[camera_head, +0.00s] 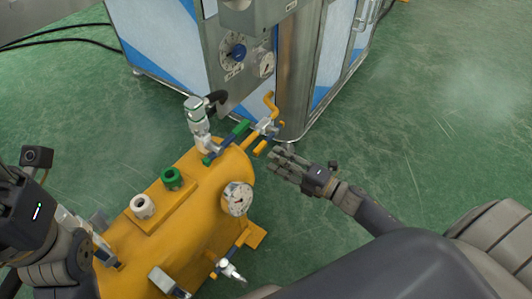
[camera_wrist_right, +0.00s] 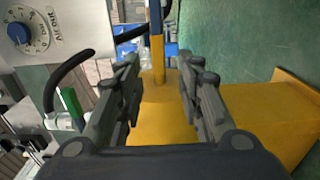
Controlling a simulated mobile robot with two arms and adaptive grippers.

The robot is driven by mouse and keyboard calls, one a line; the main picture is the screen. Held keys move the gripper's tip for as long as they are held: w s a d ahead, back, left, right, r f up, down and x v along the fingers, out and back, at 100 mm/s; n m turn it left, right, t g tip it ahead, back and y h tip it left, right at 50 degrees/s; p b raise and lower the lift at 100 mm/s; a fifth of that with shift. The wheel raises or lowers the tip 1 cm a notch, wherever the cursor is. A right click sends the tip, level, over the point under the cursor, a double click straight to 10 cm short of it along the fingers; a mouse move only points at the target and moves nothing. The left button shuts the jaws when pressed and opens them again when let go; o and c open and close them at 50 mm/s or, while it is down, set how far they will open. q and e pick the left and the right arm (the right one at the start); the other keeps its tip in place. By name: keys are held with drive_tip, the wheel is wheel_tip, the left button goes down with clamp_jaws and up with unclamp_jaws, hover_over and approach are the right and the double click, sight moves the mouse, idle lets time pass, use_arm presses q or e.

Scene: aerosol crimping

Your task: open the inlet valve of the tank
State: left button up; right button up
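The yellow tank (camera_head: 200,232) stands on the floor at lower centre, with a white dial gauge (camera_head: 238,198) on its side. At its far end are a valve with a green lever (camera_head: 240,129) and a yellow-handled fitting (camera_head: 271,104); I cannot tell which is the inlet valve. My right gripper (camera_head: 277,160) is just right of that end, fingers pointing left. In the right wrist view my right gripper (camera_wrist_right: 158,75) is open and empty above the yellow tank surface (camera_wrist_right: 160,115); the green lever (camera_wrist_right: 71,102) is left of its fingers. My left gripper, at the left edge of the head view, is partly hidden.
A steel cabinet (camera_head: 240,92) with a blue knob (camera_head: 237,51) and a gauge stands behind the tank. White (camera_head: 143,206) and green (camera_head: 171,178) caps are on the tank top. A small valve (camera_head: 232,270) sticks out low on the near side. Open green floor lies right.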

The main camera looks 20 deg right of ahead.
drive_tip(key=v, duration=0.4)
drive_tip(key=shift+s+d, duration=0.15)
drive_tip(key=shift+s, duration=0.15)
